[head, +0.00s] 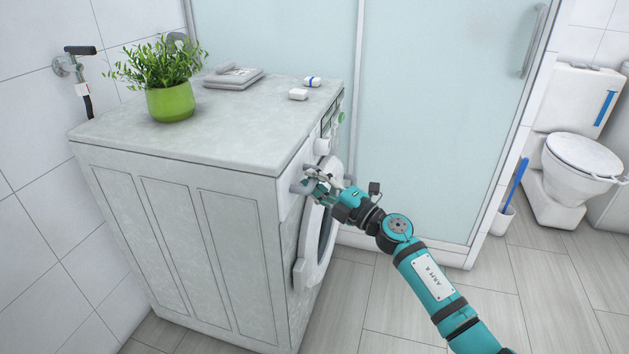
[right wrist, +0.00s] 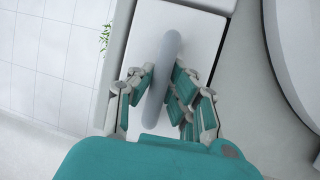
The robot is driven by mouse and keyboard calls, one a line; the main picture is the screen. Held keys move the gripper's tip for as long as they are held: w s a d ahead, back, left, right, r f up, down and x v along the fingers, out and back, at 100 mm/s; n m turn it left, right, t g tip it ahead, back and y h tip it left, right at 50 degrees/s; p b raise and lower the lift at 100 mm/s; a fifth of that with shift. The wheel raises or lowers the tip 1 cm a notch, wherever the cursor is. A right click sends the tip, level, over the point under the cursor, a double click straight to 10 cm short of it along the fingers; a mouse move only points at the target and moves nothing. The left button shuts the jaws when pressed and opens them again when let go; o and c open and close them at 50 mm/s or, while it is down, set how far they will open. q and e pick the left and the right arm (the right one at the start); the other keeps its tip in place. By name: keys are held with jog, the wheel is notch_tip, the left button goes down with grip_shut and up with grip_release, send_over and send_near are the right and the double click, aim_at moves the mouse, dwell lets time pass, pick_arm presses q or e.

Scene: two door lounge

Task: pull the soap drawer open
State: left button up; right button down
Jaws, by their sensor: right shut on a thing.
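The soap drawer (right wrist: 198,28) is the pale panel at the upper left of the washing machine's front. In the right wrist view its grey bar handle (right wrist: 163,70) stands out from the panel. My right gripper (head: 312,186) is at the drawer in the head view. In the right wrist view its fingers (right wrist: 160,92) are on both sides of the handle and shut on it. In the head view the gripper hides much of the drawer front, and I cannot tell whether the drawer stands out from the machine. My left gripper is not in view.
The washing machine (head: 190,215) carries a green potted plant (head: 171,100), folded grey cloths (head: 233,77) and two small soap-like items (head: 299,94). Its round door (head: 312,255) is below the gripper. A glass shower panel (head: 440,110) stands behind; a toilet (head: 578,165) is at right.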

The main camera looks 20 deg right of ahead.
dwell(0.3)
jog(key=s+d, duration=1)
jog(key=d, duration=0.5)
jog(key=shift+s+d, duration=0.2)
jog(key=c, duration=1.8)
grip_release()
jog(key=o, duration=0.4)
jog(key=shift+s+d, duration=0.2)
jog(key=shift+d, duration=0.05)
jog(key=shift+o, duration=0.8)
jog(key=shift+a, duration=0.1)
